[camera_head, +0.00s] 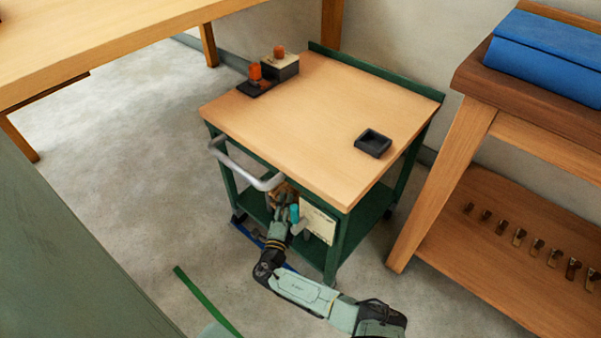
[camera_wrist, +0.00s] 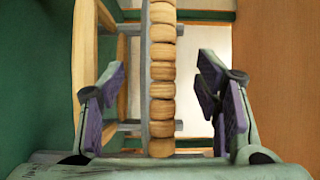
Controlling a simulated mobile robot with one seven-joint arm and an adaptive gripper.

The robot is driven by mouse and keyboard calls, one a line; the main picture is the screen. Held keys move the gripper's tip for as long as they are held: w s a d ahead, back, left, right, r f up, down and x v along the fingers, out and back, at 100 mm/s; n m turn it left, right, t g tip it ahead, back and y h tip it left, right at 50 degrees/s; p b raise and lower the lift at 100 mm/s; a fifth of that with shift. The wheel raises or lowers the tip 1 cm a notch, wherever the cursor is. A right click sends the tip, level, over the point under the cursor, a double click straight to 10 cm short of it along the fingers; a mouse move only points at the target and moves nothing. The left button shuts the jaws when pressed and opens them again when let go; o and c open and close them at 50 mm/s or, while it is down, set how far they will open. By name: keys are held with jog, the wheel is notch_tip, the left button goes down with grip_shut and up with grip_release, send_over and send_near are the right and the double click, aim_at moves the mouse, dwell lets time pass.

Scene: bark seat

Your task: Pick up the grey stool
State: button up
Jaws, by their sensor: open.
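I see nothing that I can clearly make out as a grey stool. In the wrist view, a column of rounded wooden pieces (camera_wrist: 162,105) stands upright against a grey frame (camera_wrist: 145,75) with crossbars. I cannot tell whether this is part of the stool. My gripper (camera_wrist: 164,88) is open, with one purple-padded finger on each side of the column and gaps showing at both sides. In the head view my gripper (camera_head: 284,205) reaches in at the cart's front, beside a small brown thing (camera_head: 286,190) that is mostly hidden by the gripper and the cart top.
The green cart (camera_head: 320,110) has a wooden top, a grey handle (camera_head: 240,168) and a lower shelf. A black tray (camera_head: 373,143) and orange-topped items lie on top. A wooden rack (camera_head: 455,180) stands at right. Open floor (camera_head: 120,160) lies at left.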

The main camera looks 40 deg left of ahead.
jog(key=b+x, duration=0.1)
jog(key=x, duration=0.2)
jog(key=shift+w+a, duration=0.1)
jog(key=shift+w, duration=0.3)
jog(key=shift+w+a+r+b, duration=0.1)
jog(key=shift+w+a+b, duration=0.2)
jog(key=shift+w, duration=0.3)
jog(key=shift+c, duration=0.4)
grip_shut()
